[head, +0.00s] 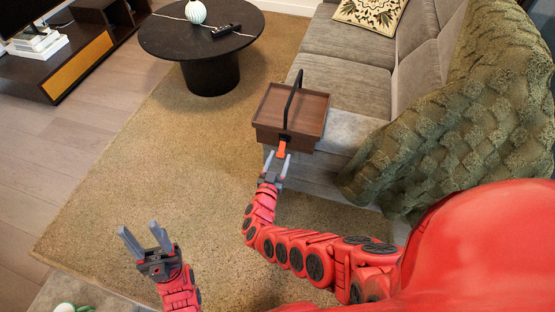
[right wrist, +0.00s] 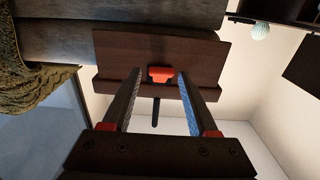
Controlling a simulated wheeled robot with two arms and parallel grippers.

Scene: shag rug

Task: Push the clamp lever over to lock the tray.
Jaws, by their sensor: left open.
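A brown wooden tray (head: 312,112) with a tall black handle (head: 297,90) sits at the near end of the sofa. The orange clamp lever (head: 281,149) is on its near side, below the foot of the handle. In the right wrist view the lever (right wrist: 161,73) shows against the tray's dark side (right wrist: 204,60), between my finger lines. My right gripper (head: 279,157) is open, its fingertips close to the lever; I cannot tell whether they touch it. My left gripper (head: 139,233) is open and empty, low over the rug, well away from the tray.
The grey sofa (head: 345,45) with a green knitted throw (head: 455,120) lies right of and behind the tray. A round black table (head: 205,40) holds a white vase (head: 195,12) and a dark remote-like object (head: 222,30). The tan rug (head: 150,150) is open on the left.

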